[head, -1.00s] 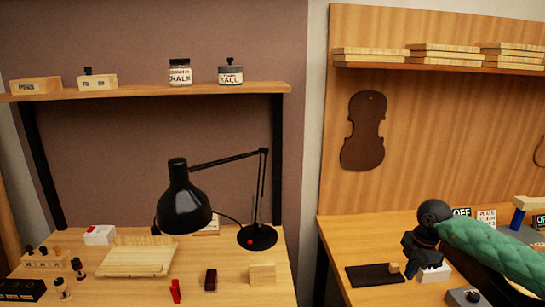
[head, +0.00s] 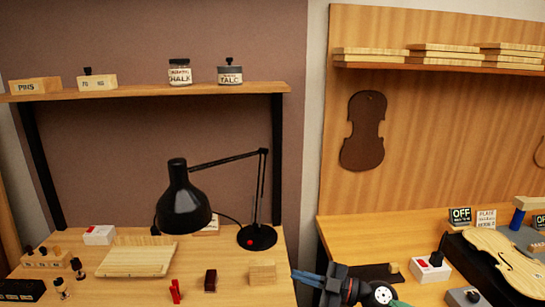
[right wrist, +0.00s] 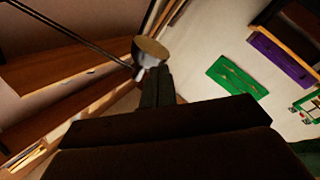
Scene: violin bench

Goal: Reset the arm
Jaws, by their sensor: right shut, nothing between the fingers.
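My right gripper (head: 297,277) is low in the middle of the head view, with its dark wrist behind it. It is shut and empty, its fingers pointing left over the gap between the two benches. In the right wrist view its closed dark fingers (right wrist: 156,87) reach up toward a grey cylinder with a tan end (right wrist: 150,50); I cannot tell whether they touch. My left gripper is not in view.
A black desk lamp (head: 185,205) stands on the left bench, with a wooden board stack (head: 137,262) and a red item (head: 175,291). The right bench holds a violin body (head: 497,255), a dark mat (head: 372,272) and a white box with a red mark (head: 428,270).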

